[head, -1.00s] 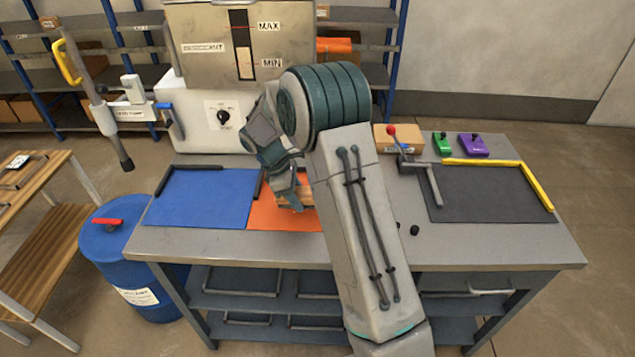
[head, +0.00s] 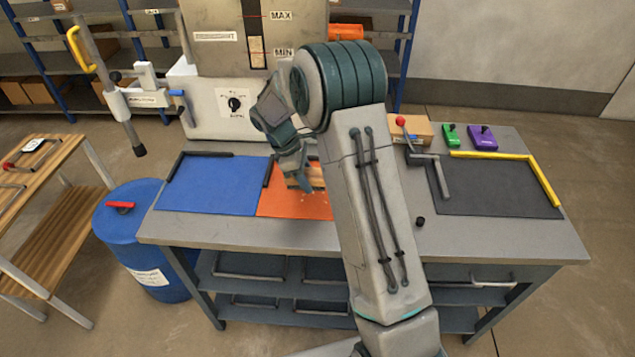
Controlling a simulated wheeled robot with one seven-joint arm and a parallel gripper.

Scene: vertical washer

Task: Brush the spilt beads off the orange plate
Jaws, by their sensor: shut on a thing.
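The orange plate (head: 282,202) lies on the grey workbench, right of the blue plate, and my arm hides its right part. My gripper (head: 298,182) is over the orange plate, shut on a wooden brush (head: 312,177). The brush is low at the plate; whether it touches the surface I cannot tell. A few small pale specks, perhaps beads (head: 305,196), show on the orange surface near the brush. The rest of the plate behind my arm is hidden.
The blue plate (head: 215,188) has black edge bars. A dark mat (head: 495,190) with yellow bars lies at the right. A small black knob (head: 420,221) stands near my arm. A machine (head: 205,105) rises behind; a blue barrel (head: 135,230) stands left.

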